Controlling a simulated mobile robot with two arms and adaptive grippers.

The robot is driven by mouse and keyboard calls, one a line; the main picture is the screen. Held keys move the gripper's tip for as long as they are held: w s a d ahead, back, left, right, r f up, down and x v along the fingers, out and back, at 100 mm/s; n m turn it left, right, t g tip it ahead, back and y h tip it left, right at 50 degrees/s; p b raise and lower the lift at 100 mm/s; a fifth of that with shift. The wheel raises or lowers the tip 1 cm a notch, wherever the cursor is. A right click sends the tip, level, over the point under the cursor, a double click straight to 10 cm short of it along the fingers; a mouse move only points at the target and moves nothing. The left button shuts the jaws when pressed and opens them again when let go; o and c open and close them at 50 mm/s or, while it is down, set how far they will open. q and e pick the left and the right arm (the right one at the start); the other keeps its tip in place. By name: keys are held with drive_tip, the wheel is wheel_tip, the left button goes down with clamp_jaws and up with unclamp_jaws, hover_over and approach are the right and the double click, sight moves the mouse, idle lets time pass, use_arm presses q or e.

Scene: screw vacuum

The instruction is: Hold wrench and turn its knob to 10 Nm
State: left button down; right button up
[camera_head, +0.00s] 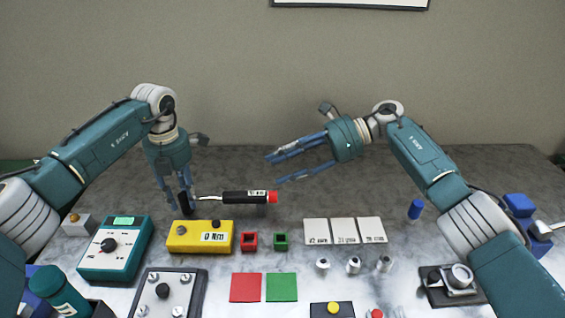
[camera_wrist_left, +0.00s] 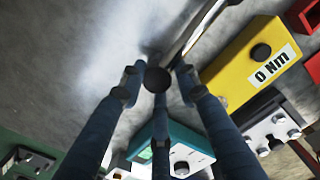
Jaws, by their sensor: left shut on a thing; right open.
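The wrench has a black handle (camera_head: 243,197) with a small white label, and a red knob (camera_head: 272,197) at its right end. It lies roughly level above the table behind the yellow box. My left gripper (camera_head: 183,203) points down, its blue fingers shut on the black head at the wrench's left end. In the left wrist view the fingers close around a dark round part (camera_wrist_left: 158,80), and the metal shaft (camera_wrist_left: 200,28) runs up and right. My right gripper (camera_head: 271,168) is open and empty, pointing left above and behind the knob. The wrench's label is too small to read.
A yellow box (camera_head: 185,240) in front of the wrench has a label reading "0 Nm" in the wrist view. The table behind is clear.

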use_arm(q)
drive_tip(key=shift+w, duration=0.1)
drive_tip(key=c, duration=1.2)
unclamp_jaws()
